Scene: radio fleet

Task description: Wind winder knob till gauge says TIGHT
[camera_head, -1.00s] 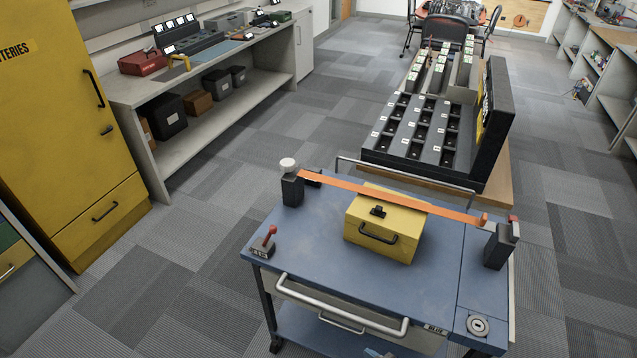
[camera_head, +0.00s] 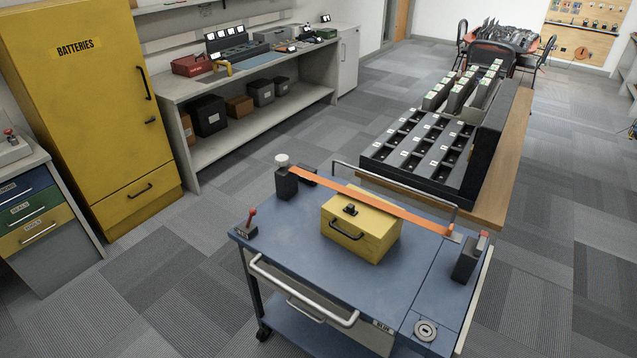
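A pale round knob (camera_head: 282,160) tops a dark post (camera_head: 286,184) at the back left corner of a blue cart. It looks like the winder knob. An orange strap (camera_head: 370,200) runs from this post over a yellow box (camera_head: 362,230) towards a second dark post (camera_head: 465,262) with a red part on top, at the cart's right side. I cannot tell whether the strap's far end is fastened there. A round dial-like disc (camera_head: 425,331) sits on the cart's front right corner; no reading is legible. Neither of my grippers is in view.
The blue cart top (camera_head: 290,255) has a red-handled lever (camera_head: 250,218) at its left corner and a front handle (camera_head: 300,295). A rack of black trays (camera_head: 420,150) stands behind it. A yellow battery cabinet (camera_head: 90,110) is at left. Carpet is clear left of the cart.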

